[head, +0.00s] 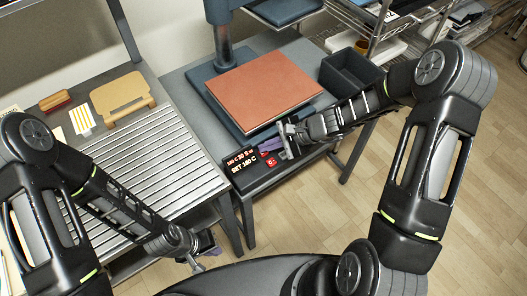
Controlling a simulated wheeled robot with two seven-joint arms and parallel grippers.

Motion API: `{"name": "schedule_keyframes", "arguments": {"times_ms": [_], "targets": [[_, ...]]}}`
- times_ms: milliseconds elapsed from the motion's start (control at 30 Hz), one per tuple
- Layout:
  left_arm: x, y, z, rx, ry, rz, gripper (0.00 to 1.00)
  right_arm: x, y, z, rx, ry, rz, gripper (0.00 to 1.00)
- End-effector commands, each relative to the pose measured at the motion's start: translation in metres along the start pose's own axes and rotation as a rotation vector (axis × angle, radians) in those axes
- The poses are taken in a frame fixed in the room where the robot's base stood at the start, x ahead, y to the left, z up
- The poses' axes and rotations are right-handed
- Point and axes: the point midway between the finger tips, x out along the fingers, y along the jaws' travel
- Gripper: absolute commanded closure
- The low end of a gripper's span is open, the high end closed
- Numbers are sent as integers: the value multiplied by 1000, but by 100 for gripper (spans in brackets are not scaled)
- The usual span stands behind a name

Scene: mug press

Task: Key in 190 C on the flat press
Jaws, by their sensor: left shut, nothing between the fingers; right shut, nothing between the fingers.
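The flat press (262,88) stands on a grey table, its lower bed covered by a reddish-brown pad. Its control panel (243,176) is at the front, with lit text that seems to read "SET 180 C" under a smaller line. Red keys (271,162) show beside the display. My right gripper (284,146) is shut and empty, right over the panel's key area; its fingers hide some keys, and I cannot tell whether they touch one. My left gripper (198,268) is shut and empty, low in front of the tables.
A ribbed metal work surface (155,150) with a tan board (122,97) and a red-brown block (55,100) lies to the left. A dark open bin (350,72) sits right of the press. Wire shelving stands at the back right. Wooden floor is clear at the lower right.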

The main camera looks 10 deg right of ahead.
Motion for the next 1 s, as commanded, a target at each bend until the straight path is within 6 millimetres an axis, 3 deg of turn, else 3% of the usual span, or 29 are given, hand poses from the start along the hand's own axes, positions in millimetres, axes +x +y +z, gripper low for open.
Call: {"name": "schedule_keyframes", "arguments": {"times_ms": [1000], "targets": [[9,-3,0,0,0,0,100,5,4,-4,0,0,0,100]]}}
